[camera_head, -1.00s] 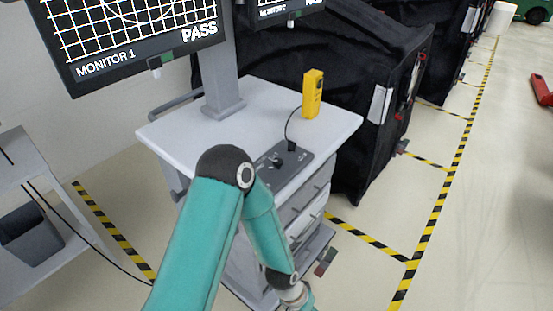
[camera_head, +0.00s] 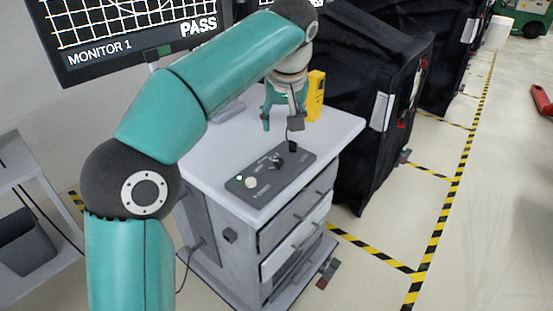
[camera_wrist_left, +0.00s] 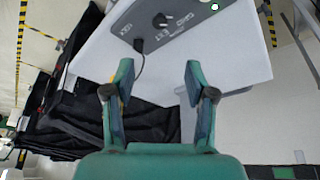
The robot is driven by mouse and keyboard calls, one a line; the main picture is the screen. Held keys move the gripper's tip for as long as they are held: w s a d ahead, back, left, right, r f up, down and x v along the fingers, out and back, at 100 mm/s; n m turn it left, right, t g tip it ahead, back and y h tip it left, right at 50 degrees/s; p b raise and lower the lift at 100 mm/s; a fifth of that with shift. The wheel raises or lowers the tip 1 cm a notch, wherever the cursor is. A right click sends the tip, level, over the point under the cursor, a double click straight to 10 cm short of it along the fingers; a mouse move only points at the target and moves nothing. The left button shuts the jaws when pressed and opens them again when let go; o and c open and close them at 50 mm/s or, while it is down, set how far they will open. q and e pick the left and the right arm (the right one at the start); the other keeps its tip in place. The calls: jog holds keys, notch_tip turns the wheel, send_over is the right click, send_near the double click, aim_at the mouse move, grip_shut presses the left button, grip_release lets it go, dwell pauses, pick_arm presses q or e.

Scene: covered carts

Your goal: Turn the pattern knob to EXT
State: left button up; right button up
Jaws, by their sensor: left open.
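The pattern knob (camera_head: 276,160) is a small dark knob on the dark grey control panel (camera_head: 270,181) on the white cart top. In the left wrist view the knob (camera_wrist_left: 160,19) sits near the top of the picture, with GRID and EXT printed beside it. Where its pointer aims is too small to tell. My left gripper (camera_head: 281,120) is open and empty above the cart, apart from the knob and beyond the panel in the head view. In the left wrist view its spread fingers (camera_wrist_left: 159,70) have nothing between them. My right gripper is not in view.
A black cable plug (camera_head: 292,146) stands at the panel's far end. A yellow handheld device (camera_head: 316,92) stands close behind my gripper. A pale button (camera_head: 250,183) and green light (camera_head: 239,177) are at the panel's near end. Monitor 1 (camera_head: 120,45) reads PASS. Black covered carts stand behind.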

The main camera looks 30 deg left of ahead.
aim_at(279, 161)
pick_arm(q)
jog(key=b+x, duration=0.1)
jog(key=x, duration=1.5)
jog(key=shift+d+b, duration=0.1)
jog(key=shift+b, duration=0.25)
jog(key=shift+c, duration=0.4)
